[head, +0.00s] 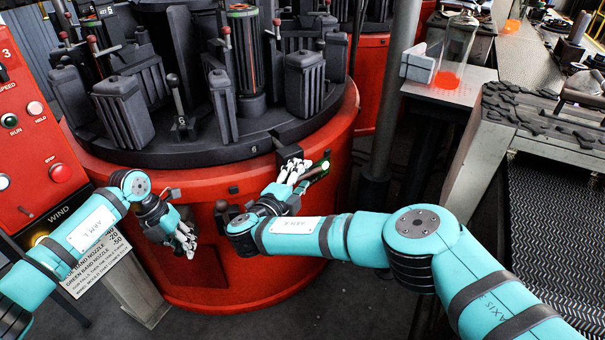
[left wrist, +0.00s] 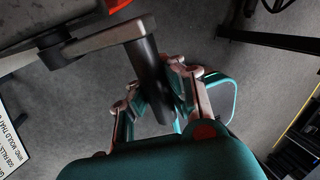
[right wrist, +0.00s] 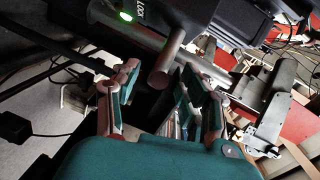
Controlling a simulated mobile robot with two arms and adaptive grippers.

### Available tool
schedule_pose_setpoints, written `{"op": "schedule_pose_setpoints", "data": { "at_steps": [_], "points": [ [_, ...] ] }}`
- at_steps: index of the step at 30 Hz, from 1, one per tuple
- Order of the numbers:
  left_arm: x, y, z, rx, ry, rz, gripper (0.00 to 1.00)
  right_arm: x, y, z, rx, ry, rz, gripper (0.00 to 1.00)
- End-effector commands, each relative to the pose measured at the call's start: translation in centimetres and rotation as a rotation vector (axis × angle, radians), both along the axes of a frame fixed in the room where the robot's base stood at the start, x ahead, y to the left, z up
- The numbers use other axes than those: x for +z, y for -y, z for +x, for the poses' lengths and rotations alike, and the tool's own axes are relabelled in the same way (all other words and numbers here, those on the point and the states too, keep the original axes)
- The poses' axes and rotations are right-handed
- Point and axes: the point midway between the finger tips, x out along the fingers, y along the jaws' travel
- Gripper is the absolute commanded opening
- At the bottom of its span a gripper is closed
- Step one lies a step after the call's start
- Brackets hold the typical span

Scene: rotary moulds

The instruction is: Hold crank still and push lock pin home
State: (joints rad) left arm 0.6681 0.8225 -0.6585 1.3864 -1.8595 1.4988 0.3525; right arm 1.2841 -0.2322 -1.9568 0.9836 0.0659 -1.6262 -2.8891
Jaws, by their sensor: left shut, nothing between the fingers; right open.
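The crank shows in the left wrist view as a grey arm (left wrist: 100,40) with a black cylindrical handle (left wrist: 147,65). My left gripper (head: 188,243) is low in front of the red drum; its fingers (left wrist: 158,95) are by the handle, which partly hides them. It is shut with nothing held. The lock pin (right wrist: 166,62) is a dull brown-grey rod beside a green light and a label reading LOCK. It also shows in the head view (head: 314,172). My right gripper (head: 294,170) is open at the lock housing, its fingers (right wrist: 160,95) apart near the pin's end.
The red drum (head: 230,280) carries a black turntable (head: 180,145) with several dark moulds above my grippers. A red control panel (head: 30,130) stands at the left. A post (head: 385,110) and a metal bench (head: 530,115) are at the right. Grey floor (left wrist: 240,100) lies below.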

Motion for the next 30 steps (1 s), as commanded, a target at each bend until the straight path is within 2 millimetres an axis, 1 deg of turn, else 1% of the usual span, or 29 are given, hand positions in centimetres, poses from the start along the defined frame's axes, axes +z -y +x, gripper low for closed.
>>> {"op": "schedule_pose_setpoints", "data": {
  "at_steps": [1, 6, 9, 13, 15, 19, 30],
  "points": [
    [0.2, 0.4, 0.1, -0.004, 0.005, -0.009, 0.00, 0.0, -0.5, -0.9, 0.005, -0.002, 0.002, 0.45],
    [0.2, 0.4, 0.1, -0.004, 0.005, -0.009, 0.00, 0.3, -2.1, -4.4, 0.007, -0.004, 0.000, 0.45],
    [0.2, 0.4, 0.1, -0.004, 0.005, -0.009, 0.00, 0.5, -2.8, -6.2, 0.007, -0.005, -0.001, 0.45],
    [0.2, 0.4, 0.1, -0.004, 0.005, -0.009, 0.00, 0.7, -3.6, -8.1, 0.007, -0.005, -0.001, 0.45],
    [0.2, 0.4, 0.1, -0.004, 0.005, -0.009, 0.00, 0.8, -3.9, -8.7, 0.005, -0.004, -0.002, 0.45],
    [0.1, 0.4, 0.1, -0.004, 0.005, -0.009, 0.00, 0.9, -4.1, -9.3, 0.005, -0.004, -0.002, 0.45],
    [0.2, 0.4, 0.1, -0.004, 0.005, -0.009, 0.00, 0.9, -4.1, -9.4, 0.004, -0.004, -0.002, 0.45]
  ]
}}
